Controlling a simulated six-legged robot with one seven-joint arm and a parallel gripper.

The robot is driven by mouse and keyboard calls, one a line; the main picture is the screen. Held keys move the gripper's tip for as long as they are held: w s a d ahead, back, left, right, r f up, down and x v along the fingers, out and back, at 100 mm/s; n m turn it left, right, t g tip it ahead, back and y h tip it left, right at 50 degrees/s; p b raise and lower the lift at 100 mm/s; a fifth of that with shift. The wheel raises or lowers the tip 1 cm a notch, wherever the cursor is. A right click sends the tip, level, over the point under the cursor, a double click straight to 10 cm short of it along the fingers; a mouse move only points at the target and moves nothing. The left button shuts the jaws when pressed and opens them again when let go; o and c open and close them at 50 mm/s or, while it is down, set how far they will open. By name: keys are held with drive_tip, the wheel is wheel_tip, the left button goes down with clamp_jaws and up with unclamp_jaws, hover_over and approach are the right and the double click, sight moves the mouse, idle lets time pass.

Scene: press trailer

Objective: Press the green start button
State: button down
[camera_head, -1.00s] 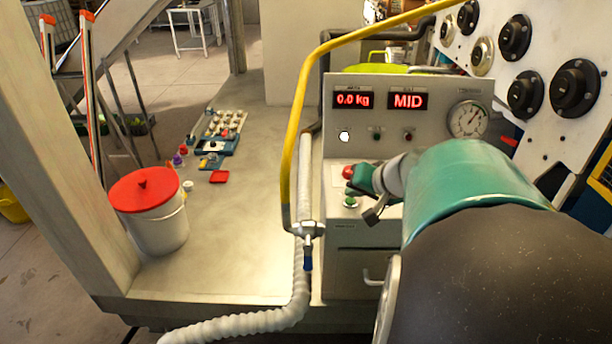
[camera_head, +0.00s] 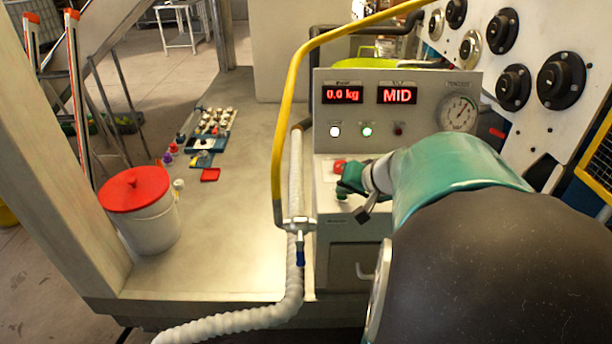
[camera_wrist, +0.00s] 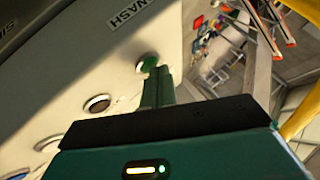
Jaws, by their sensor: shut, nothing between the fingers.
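The control console (camera_head: 330,255) stands right of centre in the head view. Its sloped top carries a red button (camera_head: 339,165) and, nearer me, the green start button (camera_head: 341,197), now mostly hidden by my gripper (camera_head: 343,189). The fingers are shut and empty, with their tips at the green button; they appear to touch it. In the wrist view, a round green button (camera_wrist: 146,62) lies right at the tips of my shut fingers (camera_wrist: 158,72). On the console face, the white lamp (camera_head: 335,131) and green lamp (camera_head: 367,131) are lit; the red lamp (camera_head: 399,129) looks dark.
Displays read 0.0 kg (camera_head: 342,95) and MID (camera_head: 397,95), beside a gauge (camera_head: 458,114). A yellow rail (camera_head: 278,150) and white hose (camera_head: 240,317) run left of the console.

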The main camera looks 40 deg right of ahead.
sight(345, 199)
idle(0.5)
drive_tip(key=shift+r, duration=0.7)
drive_tip(key=shift+r, duration=2.5)
